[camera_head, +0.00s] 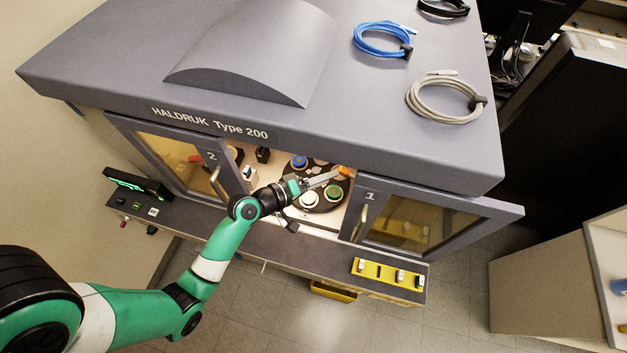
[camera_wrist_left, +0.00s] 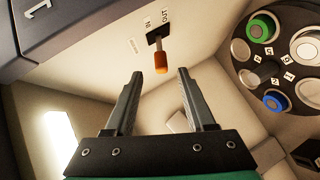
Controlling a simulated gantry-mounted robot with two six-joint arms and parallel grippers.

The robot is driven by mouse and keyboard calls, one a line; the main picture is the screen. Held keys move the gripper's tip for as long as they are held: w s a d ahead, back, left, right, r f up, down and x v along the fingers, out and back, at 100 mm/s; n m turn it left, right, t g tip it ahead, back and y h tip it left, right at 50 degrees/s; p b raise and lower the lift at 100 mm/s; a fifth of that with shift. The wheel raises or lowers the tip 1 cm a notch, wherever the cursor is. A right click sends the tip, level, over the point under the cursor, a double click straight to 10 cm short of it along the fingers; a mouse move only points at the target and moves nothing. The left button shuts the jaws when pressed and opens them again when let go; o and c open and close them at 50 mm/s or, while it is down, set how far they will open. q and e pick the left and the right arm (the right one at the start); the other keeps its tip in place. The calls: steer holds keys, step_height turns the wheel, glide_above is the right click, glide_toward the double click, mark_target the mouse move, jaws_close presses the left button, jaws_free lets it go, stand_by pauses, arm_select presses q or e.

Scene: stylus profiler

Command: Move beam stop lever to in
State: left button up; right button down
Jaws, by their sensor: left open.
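The beam stop lever (camera_wrist_left: 159,62) shows in the left wrist view as a short metal stem with an orange tip. It comes out of a small black mount on the pale inner wall, beside the printed words IN and OUT. Which setting it is at is not clear. The orange tip (camera_head: 345,171) also shows in the head view beside door 1. My left gripper (camera_wrist_left: 160,76) is open. Its two fingers lie on either side of the line to the orange tip, which appears just ahead of the fingertips. In the head view the left gripper (camera_head: 326,179) reaches into the cabinet opening.
A round carousel (camera_wrist_left: 253,75) with coloured discs sits inside the chamber, close to the gripper. Door 1 (camera_head: 405,217) and door 2 (camera_head: 180,160) flank the opening. A yellow tray (camera_head: 385,274) lies on the front ledge. Coiled cables rest on the cabinet top.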

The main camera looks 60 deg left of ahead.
arm_select(q)
steer(key=v, duration=0.4)
steer(key=shift+s+r, duration=0.15)
steer(key=shift+s, duration=0.2)
